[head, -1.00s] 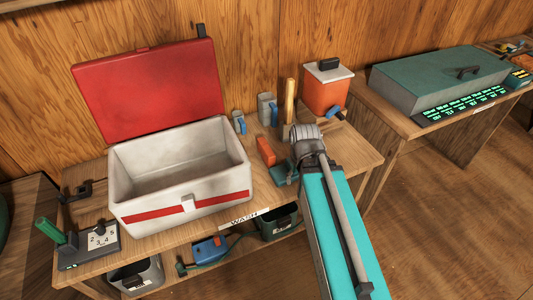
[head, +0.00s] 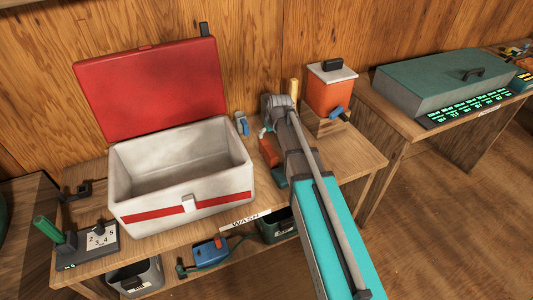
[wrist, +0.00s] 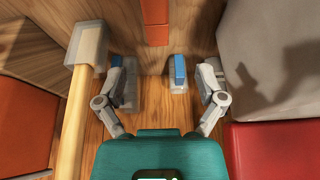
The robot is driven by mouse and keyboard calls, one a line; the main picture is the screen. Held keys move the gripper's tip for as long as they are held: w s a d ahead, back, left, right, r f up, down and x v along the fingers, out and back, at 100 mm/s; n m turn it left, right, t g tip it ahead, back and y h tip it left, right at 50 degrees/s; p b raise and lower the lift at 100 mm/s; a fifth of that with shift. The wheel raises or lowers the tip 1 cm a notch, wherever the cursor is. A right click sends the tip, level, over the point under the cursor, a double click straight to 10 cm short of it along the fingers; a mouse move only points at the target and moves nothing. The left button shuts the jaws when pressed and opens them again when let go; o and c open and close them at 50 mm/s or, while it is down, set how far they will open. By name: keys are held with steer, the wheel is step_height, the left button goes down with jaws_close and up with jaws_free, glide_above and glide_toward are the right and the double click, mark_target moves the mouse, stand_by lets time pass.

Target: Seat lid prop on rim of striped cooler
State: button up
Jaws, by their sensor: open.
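The striped cooler (head: 150,203) stands open on the bench, white with a red stripe, its red lid (head: 150,88) raised at the back. I cannot tell for sure which piece is the lid prop. Two small grey pieces with blue grips stand right of the cooler; one (head: 242,123) shows in the head view, while my arm hides the other. In the wrist view, one grey-and-blue piece (wrist: 178,75) appears between my fingers, and the other (wrist: 128,88) is partly behind the left finger. My gripper (wrist: 168,75) is open and empty above them.
An orange tank (head: 328,95) and a yellow post (wrist: 75,130) stand beside my gripper. An orange block (head: 269,152) lies nearer the bench front. The cooler's inside is empty.

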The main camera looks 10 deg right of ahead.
mark_target(267, 145)
steer(key=shift+w, duration=0.15)
steer(key=b+x, duration=0.8)
steer(key=shift+w+a+f, duration=0.1)
steer(key=shift+w+f, duration=0.05)
steer(key=shift+f, duration=0.15)
stand_by(0.5)
stand_by(0.4)
steer(key=b+x, duration=0.3)
steer(key=shift+d+f, duration=0.1)
steer(key=shift+d, duration=0.1)
steer(key=shift+b+x, duration=0.9)
steer(key=shift+x, duration=0.1)
jaws_close()
